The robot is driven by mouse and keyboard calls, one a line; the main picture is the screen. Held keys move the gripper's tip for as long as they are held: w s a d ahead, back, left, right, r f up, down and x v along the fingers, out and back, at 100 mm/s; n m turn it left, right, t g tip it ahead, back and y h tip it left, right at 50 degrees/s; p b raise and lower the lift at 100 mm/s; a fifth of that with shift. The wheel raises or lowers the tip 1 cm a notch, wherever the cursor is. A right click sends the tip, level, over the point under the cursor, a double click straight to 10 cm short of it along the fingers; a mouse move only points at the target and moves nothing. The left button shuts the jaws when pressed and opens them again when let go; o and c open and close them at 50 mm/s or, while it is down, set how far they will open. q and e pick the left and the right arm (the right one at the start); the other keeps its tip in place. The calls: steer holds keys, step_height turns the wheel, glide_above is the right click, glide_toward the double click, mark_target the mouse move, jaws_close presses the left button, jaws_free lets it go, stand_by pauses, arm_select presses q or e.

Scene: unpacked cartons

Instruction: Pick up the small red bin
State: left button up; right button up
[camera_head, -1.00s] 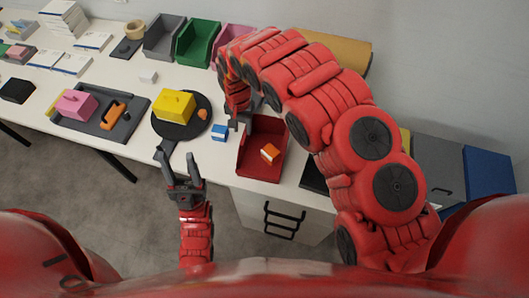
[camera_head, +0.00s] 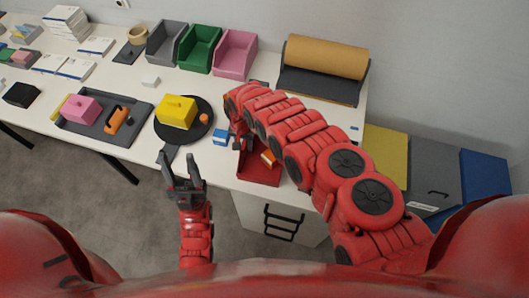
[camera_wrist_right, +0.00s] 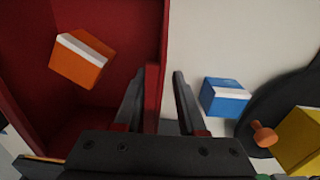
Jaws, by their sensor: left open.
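The small red bin (camera_head: 258,174) stands near the table's front edge, partly hidden under my right arm. An orange block with a white stripe (camera_head: 268,158) lies inside it; it also shows in the right wrist view (camera_wrist_right: 82,60). In that view the bin's side wall (camera_wrist_right: 161,45) runs up between the fingers of my right gripper (camera_wrist_right: 158,78), which is open. One finger is on the bin's inner side, the other on the outer side. Contact cannot be told. My left gripper (camera_head: 180,163) is open and empty, in front of the table edge.
A blue block (camera_head: 220,137) sits just left of the bin. Further left are a black round plate (camera_head: 203,128) with a yellow block (camera_head: 176,111), and a grey tray (camera_head: 91,125) with a pink block. Grey, green and pink bins (camera_head: 235,53) and a brown roll (camera_head: 326,56) stand at the back.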

steer(key=shift+f, duration=0.75)
steer(key=shift+d, duration=0.1)
jaws_close()
stand_by(0.9)
